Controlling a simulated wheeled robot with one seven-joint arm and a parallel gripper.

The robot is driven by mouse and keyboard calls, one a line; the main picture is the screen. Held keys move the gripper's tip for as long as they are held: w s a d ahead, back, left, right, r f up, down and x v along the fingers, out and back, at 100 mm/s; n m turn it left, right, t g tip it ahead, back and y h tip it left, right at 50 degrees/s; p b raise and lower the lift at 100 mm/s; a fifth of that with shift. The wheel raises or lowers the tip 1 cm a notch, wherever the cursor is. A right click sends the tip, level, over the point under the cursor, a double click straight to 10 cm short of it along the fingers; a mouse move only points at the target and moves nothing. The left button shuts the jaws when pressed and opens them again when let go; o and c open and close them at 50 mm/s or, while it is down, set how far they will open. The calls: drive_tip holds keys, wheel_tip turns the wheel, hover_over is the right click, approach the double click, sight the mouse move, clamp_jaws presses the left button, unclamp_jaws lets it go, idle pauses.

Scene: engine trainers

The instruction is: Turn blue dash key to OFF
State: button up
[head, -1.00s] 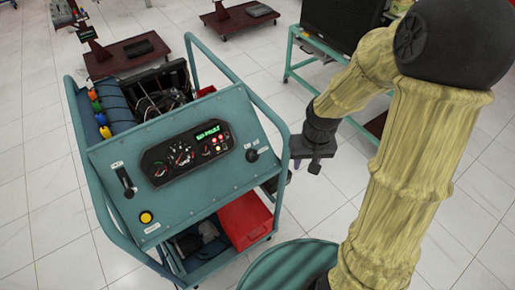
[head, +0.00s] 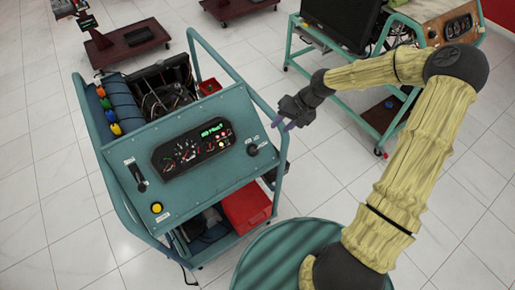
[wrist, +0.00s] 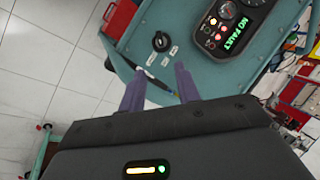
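The blue-green dash panel (head: 200,190) slopes on the trainer cart, with a gauge cluster (head: 192,147) in its middle. The dark round key switch (head: 252,149) is on the panel to the right of the gauges. In the wrist view the key switch (wrist: 160,41) shows a light mark, with small white labels beside it that I cannot read. My gripper (head: 282,124) is off the panel's right edge, up and right of the key, and apart from it. In the wrist view its two purple fingers (wrist: 159,78) are spread with nothing between them.
The cart's tube rail (head: 283,150) runs along the panel's right side, close to my fingers. A black lever (head: 137,176) and a yellow button (head: 157,207) are on the panel's left. A red box (head: 246,207) sits below. Another trainer (head: 447,25) stands at the back right.

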sight(258, 149)
drive_tip(key=p+x, duration=0.4)
drive_tip(key=x, duration=1.3)
drive_tip(key=shift+f+p, duration=0.2)
drive_tip(key=shift+p, duration=0.2)
clamp_jaws()
